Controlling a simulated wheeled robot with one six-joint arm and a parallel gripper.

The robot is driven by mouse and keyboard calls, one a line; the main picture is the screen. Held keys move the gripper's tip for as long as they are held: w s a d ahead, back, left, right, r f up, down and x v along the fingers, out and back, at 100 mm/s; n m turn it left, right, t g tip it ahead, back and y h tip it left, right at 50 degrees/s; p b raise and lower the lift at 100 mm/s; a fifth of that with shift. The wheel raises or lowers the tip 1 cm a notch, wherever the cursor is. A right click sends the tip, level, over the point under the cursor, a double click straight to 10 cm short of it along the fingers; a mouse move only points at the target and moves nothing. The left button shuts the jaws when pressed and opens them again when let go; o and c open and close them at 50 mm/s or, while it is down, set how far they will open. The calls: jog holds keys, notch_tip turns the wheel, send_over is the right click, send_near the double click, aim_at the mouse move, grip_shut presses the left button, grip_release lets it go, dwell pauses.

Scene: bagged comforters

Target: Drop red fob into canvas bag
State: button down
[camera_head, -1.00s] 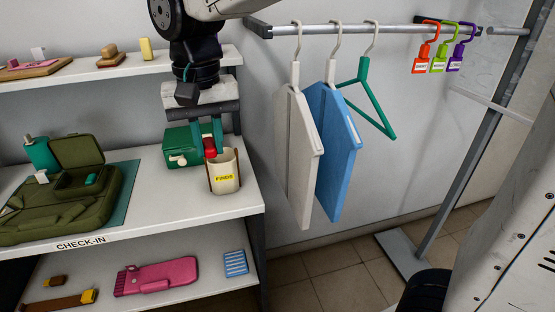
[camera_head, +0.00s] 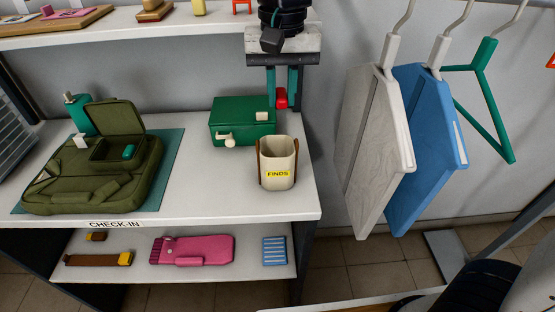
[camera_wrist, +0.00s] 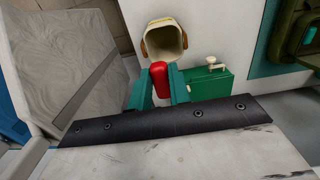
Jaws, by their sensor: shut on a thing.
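My gripper (camera_head: 281,108) has two teal fingers shut on the red fob (camera_head: 281,97). The fob is held in the air above and behind the cream cup labelled FINDS (camera_head: 278,164), clear of its rim. In the wrist view the fob (camera_wrist: 159,76) sits between the fingertips, below the cup's open mouth (camera_wrist: 165,42). The olive bag (camera_head: 90,185), likely the canvas bag, lies on a teal mat at the left of the CHECK-IN shelf. Its flap stands up over an open compartment with a small teal item inside. The fob's lower end is partly hidden.
A green box (camera_head: 243,121) with a cream knob stands between the bag and the cup. A teal bottle (camera_head: 79,113) stands behind the bag. An upper shelf (camera_head: 150,27) overhangs the back. Hanging white (camera_head: 374,140) and blue (camera_head: 428,145) panels are on the right.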

jog(key=f, duration=0.3)
jog(key=shift+w+d+f, duration=0.1)
jog(key=shift+d, duration=0.3)
jog(key=shift+f, duration=0.8)
jog(key=c, duration=1.2)
grip_release()
jog(key=shift+c, duration=0.2)
notch_tip(320, 180, up, 8)
jog(key=shift+f, duration=0.1)
